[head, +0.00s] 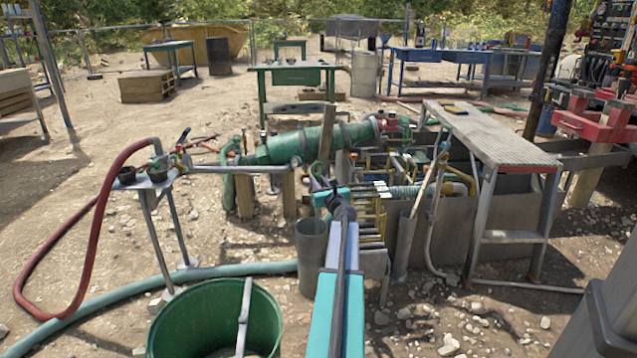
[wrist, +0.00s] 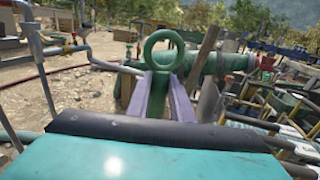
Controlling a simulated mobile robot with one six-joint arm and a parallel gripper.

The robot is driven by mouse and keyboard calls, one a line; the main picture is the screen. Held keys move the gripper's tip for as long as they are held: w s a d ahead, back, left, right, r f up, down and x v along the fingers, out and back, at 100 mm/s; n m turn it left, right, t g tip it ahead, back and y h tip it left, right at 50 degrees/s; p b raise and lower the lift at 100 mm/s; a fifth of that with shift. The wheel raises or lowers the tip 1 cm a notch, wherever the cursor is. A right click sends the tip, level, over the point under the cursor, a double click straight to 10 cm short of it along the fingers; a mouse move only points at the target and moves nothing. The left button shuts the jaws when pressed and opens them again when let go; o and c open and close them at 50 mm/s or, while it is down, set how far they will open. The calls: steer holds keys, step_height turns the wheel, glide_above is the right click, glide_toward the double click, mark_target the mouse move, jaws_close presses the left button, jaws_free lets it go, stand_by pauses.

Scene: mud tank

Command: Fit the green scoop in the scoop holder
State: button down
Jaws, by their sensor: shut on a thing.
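My gripper (wrist: 160,92) shows in the wrist view, its two pale purple-grey fingers shut on the green scoop (wrist: 163,67). The scoop's round ring end stands up beyond the fingertips, and a green part runs down between the fingers. The rest of the scoop is hidden behind my wrist. A grey upright tube (head: 312,258) stands just left of my arm. I cannot tell whether it is the scoop holder.
A green bucket (head: 190,322) stands at the lower left. A red hose (head: 88,240) hangs from a small stand (head: 150,183). A large green cylinder (head: 310,142) lies ahead, beside a grey tank (head: 433,238) with pipes. A grey bench (head: 487,135) stands at the right.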

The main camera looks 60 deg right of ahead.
steer(key=shift+f+b, duration=0.3)
steer(key=shift+f, duration=0.05)
stand_by(0.3)
steer(key=c, duration=1.5)
jaws_free()
steer(key=shift+s+a, duration=0.1)
steer(key=p+v, duration=0.2)
steer(key=v, duration=1.1)
steer(key=shift+s+a+p, duration=0.2)
steer(key=shift+p, duration=0.2)
